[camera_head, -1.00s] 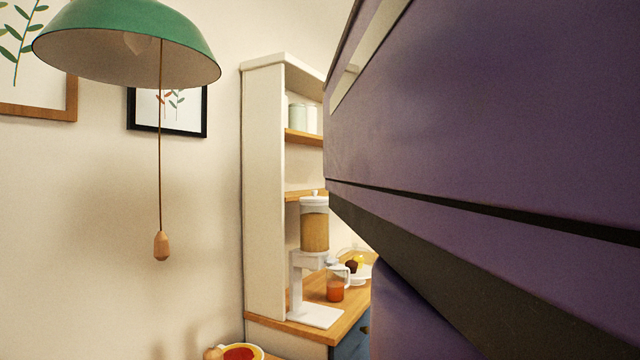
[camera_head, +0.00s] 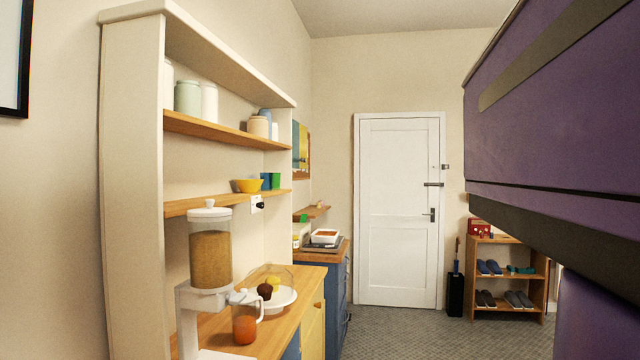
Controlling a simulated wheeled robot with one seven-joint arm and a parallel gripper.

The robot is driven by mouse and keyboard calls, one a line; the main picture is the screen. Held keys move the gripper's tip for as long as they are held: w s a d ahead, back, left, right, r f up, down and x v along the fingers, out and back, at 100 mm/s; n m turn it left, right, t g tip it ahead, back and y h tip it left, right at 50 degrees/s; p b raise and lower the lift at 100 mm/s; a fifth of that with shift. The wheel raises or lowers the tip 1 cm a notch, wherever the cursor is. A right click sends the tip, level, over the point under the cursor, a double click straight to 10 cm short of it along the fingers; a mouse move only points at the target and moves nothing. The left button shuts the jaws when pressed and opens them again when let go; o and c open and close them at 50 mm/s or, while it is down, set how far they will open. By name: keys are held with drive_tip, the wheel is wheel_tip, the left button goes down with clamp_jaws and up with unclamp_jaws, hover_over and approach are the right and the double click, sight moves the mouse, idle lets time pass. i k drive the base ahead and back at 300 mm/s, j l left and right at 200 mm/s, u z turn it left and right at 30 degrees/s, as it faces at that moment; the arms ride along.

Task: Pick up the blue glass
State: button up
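A small blue cup-like thing (camera_head: 266,181), which may be the blue glass, stands on the lower wooden shelf of the white shelf unit. It is partly hidden beside a green cup (camera_head: 275,181). It is small in view, so I cannot tell whether it is glass. My gripper is not in view. A large purple part of my own body fills the right side of the picture.
Below, the wooden counter (camera_head: 285,315) holds a cereal dispenser (camera_head: 209,250), a jug of orange drink (camera_head: 245,318) and a plate (camera_head: 282,299). Free floor (camera_head: 400,330) lies before a white door (camera_head: 399,210).

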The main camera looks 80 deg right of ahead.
sight(267, 185)
drive_tip(key=i+z, duration=0.1)
drive_tip(key=z, duration=0.35)
drive_tip(key=j+z, duration=0.1)
drive_tip(key=z, duration=0.35)
drive_tip(key=i+j+z, duration=0.1)
drive_tip(key=z, duration=0.3)
drive_tip(key=j+z, duration=0.1)
drive_tip(key=z, duration=0.35)
drive_tip(key=i+l, duration=0.55)
drive_tip(key=i, duration=0.15)
drive_tip(key=i+l, duration=0.55)
drive_tip(key=i+l+u, duration=0.25)
drive_tip(key=i+l, duration=0.35)
drive_tip(key=i+l+u, duration=0.25)
drive_tip(key=i+l, duration=0.3)
drive_tip(key=l, duration=0.15)
